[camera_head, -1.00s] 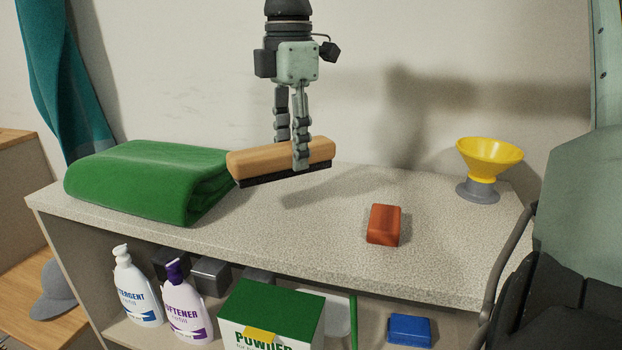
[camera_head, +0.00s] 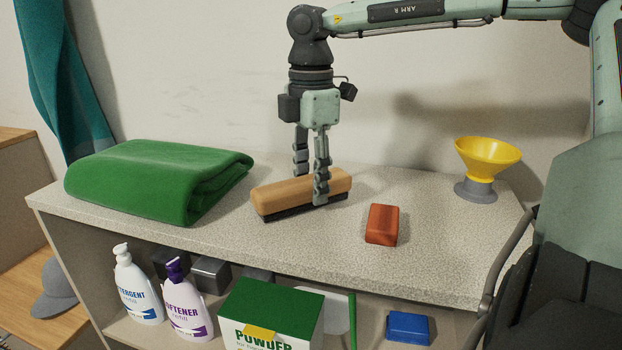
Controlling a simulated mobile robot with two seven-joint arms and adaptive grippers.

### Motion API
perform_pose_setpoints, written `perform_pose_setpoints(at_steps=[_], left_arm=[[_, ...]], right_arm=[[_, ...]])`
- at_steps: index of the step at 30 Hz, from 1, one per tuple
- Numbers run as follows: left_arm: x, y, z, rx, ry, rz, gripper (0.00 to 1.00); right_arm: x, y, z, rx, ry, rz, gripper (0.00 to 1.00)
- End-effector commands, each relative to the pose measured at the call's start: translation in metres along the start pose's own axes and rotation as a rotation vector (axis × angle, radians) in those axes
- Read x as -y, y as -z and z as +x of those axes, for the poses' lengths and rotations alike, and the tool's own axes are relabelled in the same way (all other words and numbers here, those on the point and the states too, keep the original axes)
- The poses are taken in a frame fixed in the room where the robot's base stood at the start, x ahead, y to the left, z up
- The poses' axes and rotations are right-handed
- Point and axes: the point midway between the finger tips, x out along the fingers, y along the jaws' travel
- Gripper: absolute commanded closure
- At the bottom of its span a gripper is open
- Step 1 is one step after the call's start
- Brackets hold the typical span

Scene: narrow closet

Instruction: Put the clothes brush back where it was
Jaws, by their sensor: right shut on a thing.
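The clothes brush (camera_head: 285,196) has a light wooden back and dark bristles facing down. It is at the countertop (camera_head: 430,230), between the green folded towel and the red-brown block. Its bristles look at or very near the surface; I cannot tell whether they touch. My right gripper (camera_head: 311,190) points down from above and is shut on the brush near its right half. One finger is in front of the brush, and the other is mostly hidden behind it. My left gripper is not in view.
A green folded towel (camera_head: 150,180) lies left of the brush. A red-brown block (camera_head: 382,225) lies to its right, and a yellow funnel (camera_head: 487,158) stands on a grey base farther right. Bottles (camera_head: 137,290) and a powder box (camera_head: 270,310) stand below the front edge.

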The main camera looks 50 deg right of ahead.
Motion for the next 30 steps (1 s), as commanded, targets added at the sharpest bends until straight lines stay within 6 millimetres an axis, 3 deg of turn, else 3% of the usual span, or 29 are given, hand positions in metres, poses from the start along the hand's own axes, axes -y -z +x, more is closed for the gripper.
perform_pose_setpoints(at_steps=[10,11,16,27,30], left_arm=[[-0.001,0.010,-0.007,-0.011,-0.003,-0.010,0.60],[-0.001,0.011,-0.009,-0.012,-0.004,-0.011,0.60],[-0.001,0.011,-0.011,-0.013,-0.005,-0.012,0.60],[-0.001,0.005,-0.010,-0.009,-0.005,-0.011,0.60],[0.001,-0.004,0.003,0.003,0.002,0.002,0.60]], right_arm=[[0.000,0.000,0.002,0.000,-0.001,0.000,0.82],[0.000,0.000,0.002,0.000,-0.001,0.000,0.58],[0.000,0.000,0.002,0.000,0.000,0.000,0.39],[0.000,0.000,0.000,0.000,0.000,0.000,0.39],[0.000,0.000,-0.005,0.000,-0.002,0.000,0.39]])
